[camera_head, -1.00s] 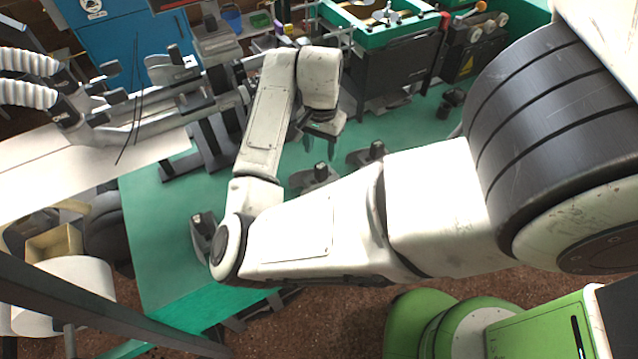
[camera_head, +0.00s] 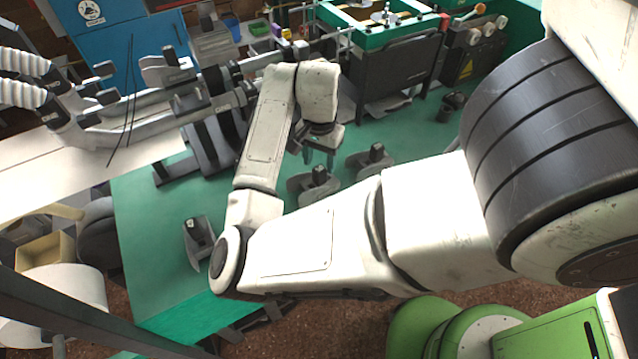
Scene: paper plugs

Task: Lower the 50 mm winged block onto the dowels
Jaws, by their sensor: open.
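Several dark grey pieces with a black upright part stand on the green tabletop: a winged piece (camera_head: 316,184) right under my gripper, a second winged piece (camera_head: 373,160) to its right, and a narrower one (camera_head: 199,240) at the front left. I cannot tell which is the 50 mm block. My gripper (camera_head: 319,158) points down with its fingers apart, just above the upright part of the middle piece. I cannot tell if they touch it. No dowels can be made out. My forearm hides part of the table in front.
Grey machinery with rollers (camera_head: 190,100) stands behind at left. A black-and-green box (camera_head: 400,65) stands at the back right, with a small dark cup (camera_head: 451,106) beside it.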

